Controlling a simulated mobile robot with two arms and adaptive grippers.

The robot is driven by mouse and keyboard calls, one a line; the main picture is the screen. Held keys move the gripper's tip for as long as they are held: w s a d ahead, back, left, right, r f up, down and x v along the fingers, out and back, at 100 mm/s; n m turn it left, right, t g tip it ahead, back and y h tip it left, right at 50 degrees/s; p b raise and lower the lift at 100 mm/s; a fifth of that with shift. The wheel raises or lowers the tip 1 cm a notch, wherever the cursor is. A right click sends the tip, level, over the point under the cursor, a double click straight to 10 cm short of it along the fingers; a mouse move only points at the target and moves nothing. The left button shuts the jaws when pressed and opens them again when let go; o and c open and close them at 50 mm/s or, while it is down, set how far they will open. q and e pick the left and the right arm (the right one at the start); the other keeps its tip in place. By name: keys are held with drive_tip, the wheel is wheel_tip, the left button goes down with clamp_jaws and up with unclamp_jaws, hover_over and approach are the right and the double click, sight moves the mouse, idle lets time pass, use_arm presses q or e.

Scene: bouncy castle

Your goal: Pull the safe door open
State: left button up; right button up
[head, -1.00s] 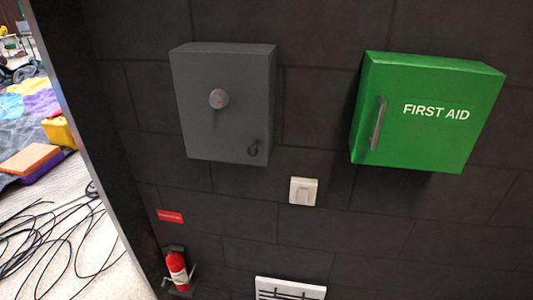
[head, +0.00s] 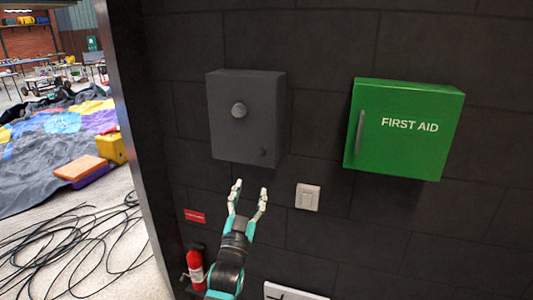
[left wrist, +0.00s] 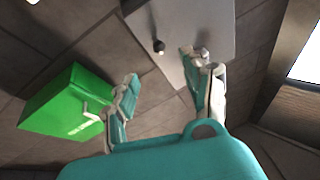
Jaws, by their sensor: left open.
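The grey safe (head: 247,90) hangs on the dark block wall, and its door looks shut. A round grey dial (head: 239,110) sits near the middle of the door, and a small dark knob (head: 263,152) sits low on its right side. My left gripper (head: 250,187) is open and empty, with its fingers pointing up just below the safe in the head view. In the left wrist view the safe (left wrist: 215,20) fills the top, and the small knob (left wrist: 158,45) shows between the open fingers, apart from them. My right gripper is not in view.
A green first aid box (head: 405,150) hangs to the right of the safe. A light switch (head: 308,196), a red sign (head: 195,216) and a fire extinguisher (head: 196,268) are lower on the wall. Black cables (head: 75,245) lie on the floor at left, beyond the wall's edge.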

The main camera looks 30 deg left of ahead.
sight(261, 155)
use_arm(q)
drive_tip(key=p+x, duration=0.3)
drive_tip(key=x, duration=1)
drive_tip(key=shift+w+r, duration=0.15)
drive_tip(key=shift+r, duration=0.1)
drive_tip(key=shift+w+a+r+p, duration=0.2)
drive_tip(key=shift+w+p, duration=0.15)
drive_tip(key=shift+w, duration=0.2)
drive_tip(key=shift+c, duration=0.4)
clamp_jaws()
